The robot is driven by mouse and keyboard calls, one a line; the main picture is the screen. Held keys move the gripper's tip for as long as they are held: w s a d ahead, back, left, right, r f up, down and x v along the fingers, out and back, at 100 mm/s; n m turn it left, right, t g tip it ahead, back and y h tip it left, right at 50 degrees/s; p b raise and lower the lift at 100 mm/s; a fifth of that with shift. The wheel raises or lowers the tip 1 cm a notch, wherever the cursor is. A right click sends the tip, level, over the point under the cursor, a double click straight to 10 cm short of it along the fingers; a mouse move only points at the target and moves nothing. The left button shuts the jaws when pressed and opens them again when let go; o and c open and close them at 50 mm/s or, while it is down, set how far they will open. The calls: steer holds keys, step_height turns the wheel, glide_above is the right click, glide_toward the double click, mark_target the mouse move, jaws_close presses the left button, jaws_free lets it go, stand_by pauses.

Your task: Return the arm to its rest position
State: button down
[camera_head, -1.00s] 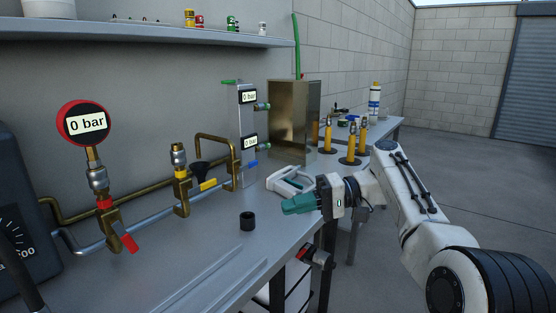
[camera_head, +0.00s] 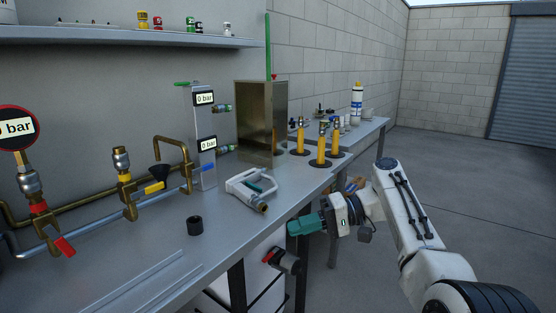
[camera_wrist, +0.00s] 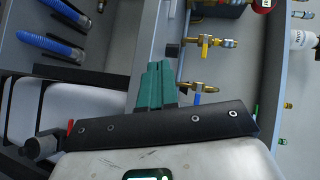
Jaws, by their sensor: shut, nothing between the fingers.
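My gripper (camera_head: 303,226) has teal fingers, which are shut and empty. In the head view it hangs just off the front edge of the grey bench (camera_head: 232,240), pointing left. The white arm reaches in from the lower right. In the wrist view my gripper (camera_wrist: 155,82) shows its teal fingers together, with nothing between them, and the bench beyond.
A red-handled valve (camera_head: 281,259) juts out below the edge. Floor (camera_head: 450,190) on the right is clear.

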steer(key=s+d+f+m+t+h, duration=0.1)
steer(key=s+d+f+h, duration=0.2)
steer(key=f, duration=0.6)
steer(key=s+d+f+h, duration=0.1)
steer(key=s+d+f, duration=0.3)
steer(key=f, duration=0.6)
steer(key=s+d+f+m+t+h, duration=0.1)
steer(key=s+d+f+h, duration=0.15)
steer(key=s+f, duration=0.5)
steer(key=s+d+f+h, duration=0.3)
steer(key=s+d+f, duration=0.1)
steer(key=s+f, duration=0.4)
steer(key=s+d+r+m+h, duration=0.1)
steer(key=s+d+h, duration=0.25)
steer(key=s, duration=0.95)
steer(key=s+d+r+m+h, duration=0.15)
steer(key=s+d, duration=0.35)
steer(key=s, duration=0.7)
step_height(320, 180, up, 14)
steer(key=p, duration=1.3)
steer(key=shift+s+r+n+t+h+p, duration=0.15)
steer(key=shift+s+n+t+h+p, duration=0.1)
steer(key=shift+n+t+h+p, duration=0.15)
